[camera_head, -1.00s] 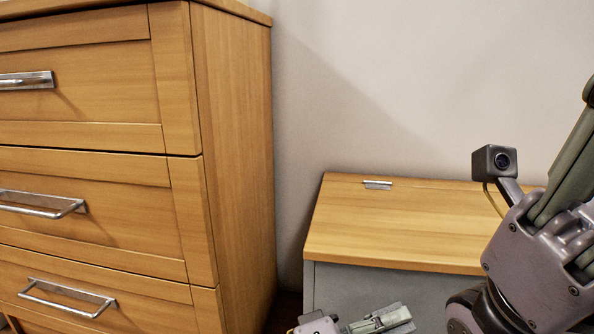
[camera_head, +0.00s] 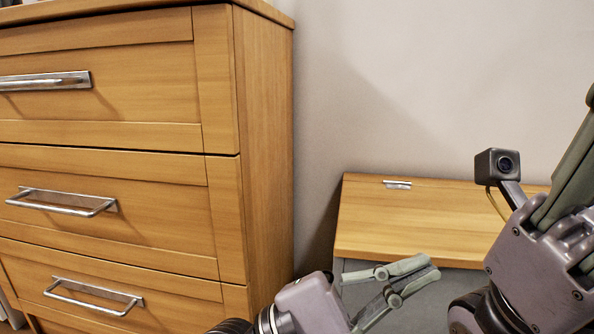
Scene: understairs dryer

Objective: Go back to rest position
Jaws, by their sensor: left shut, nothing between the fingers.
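My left gripper (camera_head: 428,270) comes in from the bottom edge, its grey-green fingers pointing right, in front of the low cabinet. It is shut and empty. My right gripper (camera_head: 572,170) is at the right edge with its fingers pointing up. Its fingertips run out of the picture, so I cannot see whether it is open or shut. A small wrist camera (camera_head: 497,164) of mine sits beside it. Neither gripper visibly touches any furniture.
A wooden chest of drawers (camera_head: 262,150) with metal bar handles fills the left side; its visible drawers are shut. A low cabinet with a wooden top (camera_head: 400,225) and a small metal tab (camera_head: 397,185) stands at the wall. The wall (camera_head: 420,80) above is bare.

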